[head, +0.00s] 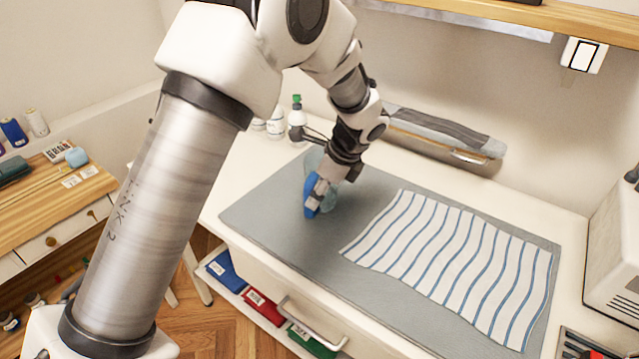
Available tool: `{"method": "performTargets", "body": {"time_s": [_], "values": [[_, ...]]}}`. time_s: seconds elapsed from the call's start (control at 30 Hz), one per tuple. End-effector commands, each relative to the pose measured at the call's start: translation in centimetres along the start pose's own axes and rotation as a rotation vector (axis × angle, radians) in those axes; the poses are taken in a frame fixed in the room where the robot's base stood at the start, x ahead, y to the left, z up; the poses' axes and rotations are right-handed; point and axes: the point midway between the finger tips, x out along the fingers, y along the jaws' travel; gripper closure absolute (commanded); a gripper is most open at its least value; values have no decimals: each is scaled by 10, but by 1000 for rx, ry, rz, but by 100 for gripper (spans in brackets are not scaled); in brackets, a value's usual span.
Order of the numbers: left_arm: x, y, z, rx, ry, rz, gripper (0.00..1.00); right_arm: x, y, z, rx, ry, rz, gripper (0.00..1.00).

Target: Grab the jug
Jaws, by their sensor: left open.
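The jug (329,198) is a pale blue, see-through vessel standing on the grey mat (262,212) at its left part. My left gripper (317,195) is at the jug, with its blue-tipped fingers in front of and over it. The gripper is open, and it covers much of the jug. I cannot tell whether the fingers touch the jug or whether its handle lies between them. My right gripper is not in view.
A striped cloth (455,262) lies flat on the mat to the right. White bottles (297,122) stand behind, near the wall. A white machine (614,250) is at the right edge. A wooden drawer table (50,205) is at the left.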

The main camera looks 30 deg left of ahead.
Motion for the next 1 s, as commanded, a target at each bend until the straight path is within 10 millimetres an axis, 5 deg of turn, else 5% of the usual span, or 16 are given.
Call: {"method": "performTargets", "body": {"time_s": [0.3, 0.53, 0.67, 1.0], "values": [[51, -1, 2, 0, 1, 4, 58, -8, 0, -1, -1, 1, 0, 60], [54, -1, 2, 0, 0, 1, 58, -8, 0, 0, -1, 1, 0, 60], [54, -1, 2, 0, 0, 2, 100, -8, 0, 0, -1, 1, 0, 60], [54, -1, 2, 0, 1, 1, 100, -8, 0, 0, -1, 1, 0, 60]]}}
